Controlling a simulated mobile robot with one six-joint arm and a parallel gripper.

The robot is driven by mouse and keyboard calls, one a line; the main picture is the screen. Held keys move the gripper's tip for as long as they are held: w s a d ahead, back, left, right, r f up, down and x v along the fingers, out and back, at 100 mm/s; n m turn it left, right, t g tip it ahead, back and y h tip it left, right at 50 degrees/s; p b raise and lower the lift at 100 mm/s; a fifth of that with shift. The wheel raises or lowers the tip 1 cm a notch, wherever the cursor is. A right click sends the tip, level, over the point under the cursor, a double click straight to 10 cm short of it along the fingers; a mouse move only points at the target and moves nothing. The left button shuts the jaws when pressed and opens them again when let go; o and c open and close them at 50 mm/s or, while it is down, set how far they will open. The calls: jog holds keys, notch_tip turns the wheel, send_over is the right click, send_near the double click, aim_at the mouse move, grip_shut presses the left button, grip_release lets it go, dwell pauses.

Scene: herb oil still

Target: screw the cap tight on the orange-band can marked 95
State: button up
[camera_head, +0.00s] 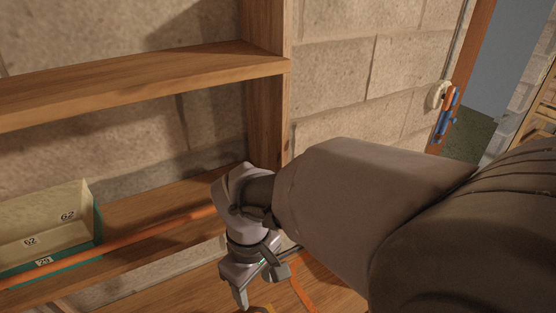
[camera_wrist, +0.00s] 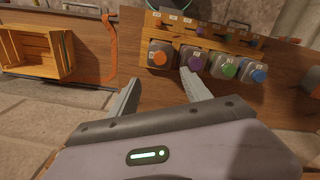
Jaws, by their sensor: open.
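In the wrist view my gripper (camera_wrist: 160,78) is open and empty, its fingers spread towards a row of square grey cans on a wooden surface. The can with an orange round top (camera_wrist: 158,57) stands at the left end of the row, just beyond the gap between my fingertips. To its right stand cans with purple (camera_wrist: 194,59), green (camera_wrist: 228,69) and blue (camera_wrist: 257,75) tops. Their small labels are too blurred to read, so I cannot tell which is marked 95. In the head view my gripper (camera_head: 262,285) points down over the wooden shelf; my arm hides much there.
A wooden rack (camera_wrist: 200,30) with small labels stands behind the cans. An orange strap (camera_wrist: 110,50) hangs left of them, beside a wooden crate (camera_wrist: 38,50). In the head view, a cream and green box (camera_head: 50,235) sits left, and a wooden shelf (camera_head: 140,80) crosses above.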

notch_tip(320, 180, down, 15)
jog(key=b, duration=0.4)
jog(key=shift+f, duration=0.15)
